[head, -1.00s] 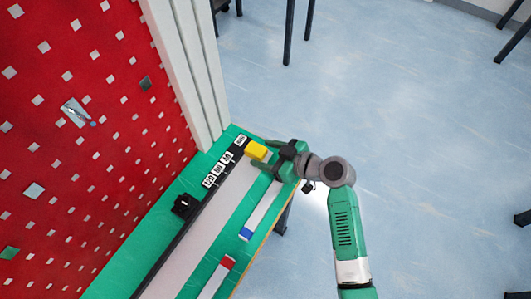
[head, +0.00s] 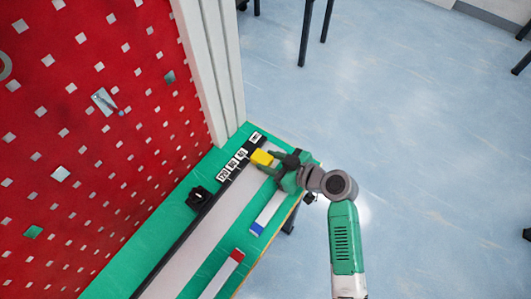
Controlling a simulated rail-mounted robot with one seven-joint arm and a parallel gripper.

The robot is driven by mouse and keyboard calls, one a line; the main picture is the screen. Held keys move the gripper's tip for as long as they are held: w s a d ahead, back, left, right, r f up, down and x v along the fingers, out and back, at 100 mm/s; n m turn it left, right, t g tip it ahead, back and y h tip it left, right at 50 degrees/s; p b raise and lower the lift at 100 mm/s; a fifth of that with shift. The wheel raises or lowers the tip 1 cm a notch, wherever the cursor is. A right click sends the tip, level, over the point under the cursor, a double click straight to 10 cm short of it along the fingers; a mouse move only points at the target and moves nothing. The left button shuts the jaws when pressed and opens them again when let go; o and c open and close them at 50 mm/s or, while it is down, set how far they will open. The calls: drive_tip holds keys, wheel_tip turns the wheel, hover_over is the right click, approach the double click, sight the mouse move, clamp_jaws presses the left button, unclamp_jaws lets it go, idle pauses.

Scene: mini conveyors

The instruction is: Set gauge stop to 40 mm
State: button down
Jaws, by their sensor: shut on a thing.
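The yellow block (head: 261,157), which looks like the gauge stop, sits at the far end of a long black rail (head: 205,215). White labels stand along the rail: "mm" (head: 256,137) at the far end, then "40" (head: 242,154), "80" (head: 232,164) and "120" (head: 223,174) towards the near end. The block is roughly level with the "40" label; the exact alignment is too small to tell. My gripper (head: 265,159) reaches in from the right and is shut on the block, with a finger on each side. The block's right part is partly hidden by the gripper.
A black fitting (head: 198,198) stands left of the rail. A red perforated panel (head: 100,140) rises at the left. Open floor lies right.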

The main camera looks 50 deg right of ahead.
drive_tip(key=shift+a, duration=0.2)
drive_tip(key=shift+d, duration=0.15)
drive_tip(key=c, duration=0.9)
unclamp_jaws()
drive_tip(key=p+v, duration=0.1)
drive_tip(key=v, duration=0.7)
drive_tip(key=shift+p, duration=0.4)
drive_tip(key=shift+w, duration=0.1)
